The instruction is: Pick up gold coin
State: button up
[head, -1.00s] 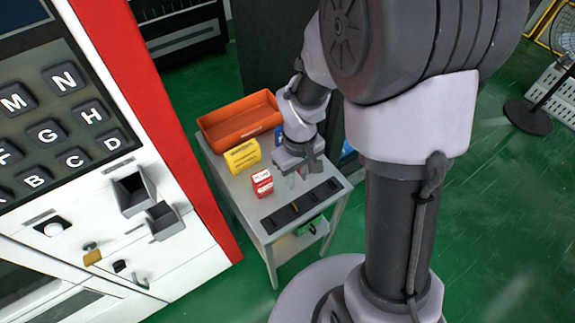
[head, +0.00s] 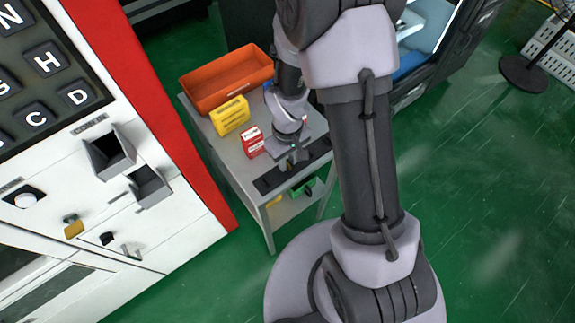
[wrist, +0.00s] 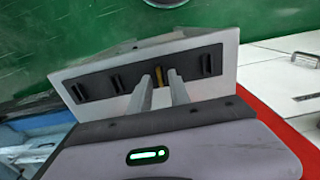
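The gold coin (wrist: 158,75) stands on edge in a slot of the black coin tray (wrist: 127,78) in the wrist view. My gripper (wrist: 160,82) is open. Its two fingers are apart and point at the coin, which shows in the gap between their tips; I cannot tell whether they touch it. In the head view my gripper (head: 296,158) is low over the black tray (head: 271,182) on the small grey table (head: 232,152). The coin cannot be made out there.
A red-and-white box (head: 252,142), a yellow box (head: 230,116) and an orange bin (head: 205,100) stand on the table to the left and behind. The vending machine (head: 165,120) rises close on the left. Dark coins (wrist: 206,65) fill other slots.

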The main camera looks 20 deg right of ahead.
grip_shut()
